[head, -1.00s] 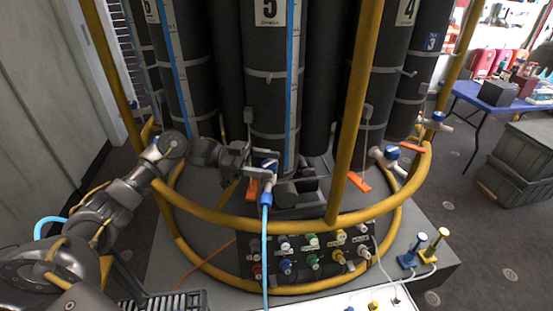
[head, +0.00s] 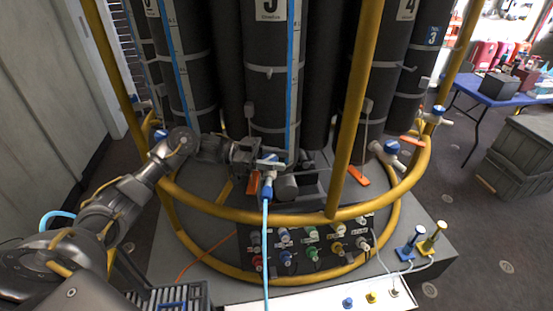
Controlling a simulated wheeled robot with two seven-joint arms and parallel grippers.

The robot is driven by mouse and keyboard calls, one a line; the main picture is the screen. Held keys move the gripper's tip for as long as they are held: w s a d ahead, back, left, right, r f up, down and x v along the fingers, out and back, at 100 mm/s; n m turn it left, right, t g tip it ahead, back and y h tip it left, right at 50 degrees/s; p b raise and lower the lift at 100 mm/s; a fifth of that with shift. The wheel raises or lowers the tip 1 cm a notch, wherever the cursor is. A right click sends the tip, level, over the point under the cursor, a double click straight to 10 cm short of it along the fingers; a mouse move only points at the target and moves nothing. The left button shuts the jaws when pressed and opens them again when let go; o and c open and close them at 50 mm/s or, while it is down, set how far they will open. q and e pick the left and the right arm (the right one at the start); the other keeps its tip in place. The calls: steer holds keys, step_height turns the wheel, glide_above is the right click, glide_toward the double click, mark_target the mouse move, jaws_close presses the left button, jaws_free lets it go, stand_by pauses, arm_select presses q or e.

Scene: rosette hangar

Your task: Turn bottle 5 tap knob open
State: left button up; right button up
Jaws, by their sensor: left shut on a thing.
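Bottle 5 (head: 272,91) is the dark grey cylinder in the middle of the rack in the head view, its number label cut by the top edge. Its tap (head: 267,188) sits low at the front, with a blue and white body and a light blue hose hanging from it. My left gripper (head: 264,166) comes in from the left behind the yellow rail and is shut at the top of this tap, on its knob. The fingers hide part of the knob, so its exact angle is hard to tell. My right gripper is out of view.
A yellow rail (head: 240,213) curves around the bottles, with an upright post (head: 353,110) right of the tap. Below is a black panel (head: 246,243) of coloured connectors. An orange tag (head: 253,184) hangs beside the tap. Other taps (head: 388,149) stand at the right.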

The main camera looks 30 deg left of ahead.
arm_select(q)
steer(key=shift+r+p, duration=0.15)
steer(key=shift+p, duration=0.35)
steer(key=n+t+y+p, duration=0.1)
steer(key=t+p, duration=0.1)
steer(key=n+t+y+p, duration=0.1)
steer(key=n+t+p, duration=0.1)
steer(key=p, duration=0.1)
steer(key=n+t+y+p, duration=0.1)
steer(key=t+p, duration=0.1)
steer(key=shift+w+a+r+n+p, duration=0.1)
steer(key=shift+w+n+p, duration=0.2)
steer(key=shift+p, duration=0.1)
steer(key=shift+w+a+f+n+t+y+p, duration=0.1)
steer(key=shift+f+n+t+y+p, duration=0.1)
steer(key=shift+n+t+y+p, duration=0.85)
steer(key=shift+t, duration=0.25)
steer(key=o, duration=1)
steer(key=shift+a, duration=0.1)
